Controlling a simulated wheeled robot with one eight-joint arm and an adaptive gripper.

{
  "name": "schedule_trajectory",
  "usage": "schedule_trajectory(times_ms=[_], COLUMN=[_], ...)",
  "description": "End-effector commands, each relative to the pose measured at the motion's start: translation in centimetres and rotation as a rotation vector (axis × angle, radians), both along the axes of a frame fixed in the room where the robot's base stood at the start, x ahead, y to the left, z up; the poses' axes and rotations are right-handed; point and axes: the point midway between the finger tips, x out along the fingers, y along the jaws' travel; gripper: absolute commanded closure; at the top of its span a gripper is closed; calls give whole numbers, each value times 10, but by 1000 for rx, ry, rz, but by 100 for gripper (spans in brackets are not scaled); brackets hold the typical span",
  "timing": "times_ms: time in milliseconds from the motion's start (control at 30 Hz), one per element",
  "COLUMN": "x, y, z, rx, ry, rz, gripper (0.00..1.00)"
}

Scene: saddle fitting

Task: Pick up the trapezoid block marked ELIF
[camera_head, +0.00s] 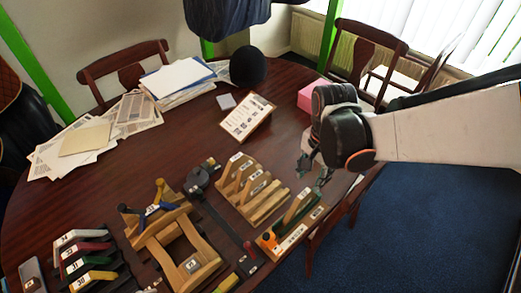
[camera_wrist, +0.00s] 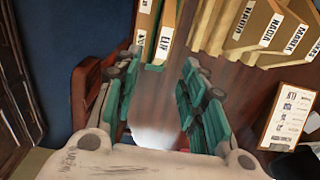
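The wooden block marked ELIF (camera_wrist: 170,20) shows at the top middle of the wrist view, beside another labelled wooden piece (camera_wrist: 145,22). In the head view the labelled holder (camera_head: 290,240) stands at the table's right edge with an upright green-and-wood block (camera_head: 298,206); its lettering is too small to read there. My gripper (camera_head: 314,172) is open and empty above the table edge, beyond the holder. In the wrist view its teal-padded fingers (camera_wrist: 160,70) are spread apart, with the near end of the ELIF piece appearing between and ahead of the tips.
A wooden rack of labelled trapezoid blocks (camera_head: 245,185) stands left of the holder. A clipboard (camera_head: 247,117), pink block (camera_head: 310,95) and black sphere (camera_head: 247,66) lie farther back. A wooden frame (camera_head: 180,245) and coloured-handled pieces (camera_head: 88,262) fill the front left. A chair (camera_head: 335,215) stands by the edge.

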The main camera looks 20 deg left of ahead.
Motion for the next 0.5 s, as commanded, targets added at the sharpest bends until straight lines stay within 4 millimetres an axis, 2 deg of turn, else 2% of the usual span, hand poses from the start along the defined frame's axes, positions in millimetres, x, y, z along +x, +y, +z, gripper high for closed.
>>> schedule_trajectory(times_ms=[33, 67, 167, 500], x=[-16, -17, -18, -16], y=[8, 10, 11, 11], z=[0, -2, -13, -75], rx=[-3, -4, -5, -5], ry=[4, 6, 9, 7], rz=[17, 13, 8, 8], gripper=[62, 62, 62, 62])
